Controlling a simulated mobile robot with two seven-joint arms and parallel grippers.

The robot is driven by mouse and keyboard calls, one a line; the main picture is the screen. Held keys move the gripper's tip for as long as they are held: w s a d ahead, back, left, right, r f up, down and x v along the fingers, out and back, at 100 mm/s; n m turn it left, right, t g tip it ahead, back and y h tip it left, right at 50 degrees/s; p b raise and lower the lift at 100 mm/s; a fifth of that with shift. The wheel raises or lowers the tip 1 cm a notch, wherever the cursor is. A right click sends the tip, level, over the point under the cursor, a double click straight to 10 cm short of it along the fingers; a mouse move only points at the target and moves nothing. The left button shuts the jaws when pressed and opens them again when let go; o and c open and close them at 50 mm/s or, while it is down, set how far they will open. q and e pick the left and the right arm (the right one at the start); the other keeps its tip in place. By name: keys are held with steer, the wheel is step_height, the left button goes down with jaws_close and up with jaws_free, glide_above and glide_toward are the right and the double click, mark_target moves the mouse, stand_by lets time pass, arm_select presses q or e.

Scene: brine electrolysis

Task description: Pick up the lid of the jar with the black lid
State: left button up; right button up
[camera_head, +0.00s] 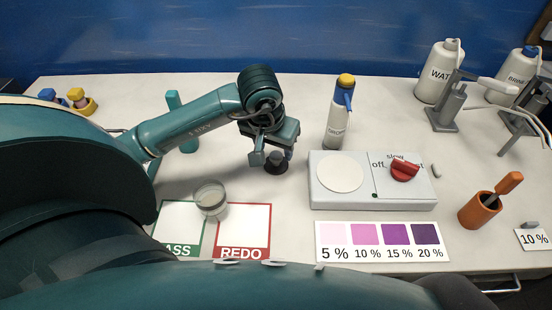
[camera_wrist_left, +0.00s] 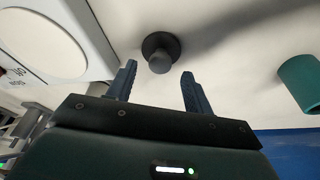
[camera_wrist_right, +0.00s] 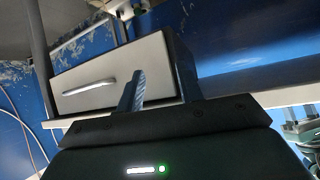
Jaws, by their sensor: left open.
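The black lid (camera_head: 276,168) lies on the white table with its round knob up, right of a small clear glass jar (camera_head: 210,198). The jar holds something pale and shows no lid on it. My left gripper (camera_head: 272,155) is open above the lid, with its fingers pointing down at it and partly covering it. In the left wrist view, the lid (camera_wrist_left: 160,51) shows just beyond the gap between the fingers (camera_wrist_left: 159,72), which hold nothing. My right gripper (camera_wrist_right: 160,82) is open and empty, facing a drawer unit; it is not seen in the head view.
A hotplate stirrer (camera_head: 320,195) with a red knob stands right of the lid, a blue-and-white bottle (camera_head: 339,115) behind. PASS and REDO mats (camera_head: 240,222) lie in front. A teal cylinder (camera_head: 182,125) stands left. The table around the lid is clear.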

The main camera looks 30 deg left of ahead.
mark_target(276, 160)
arm_select(q)
steer(key=shift+x, duration=1.25)
steer(key=shift+c, duration=0.5)
steer(key=c, duration=0.9)
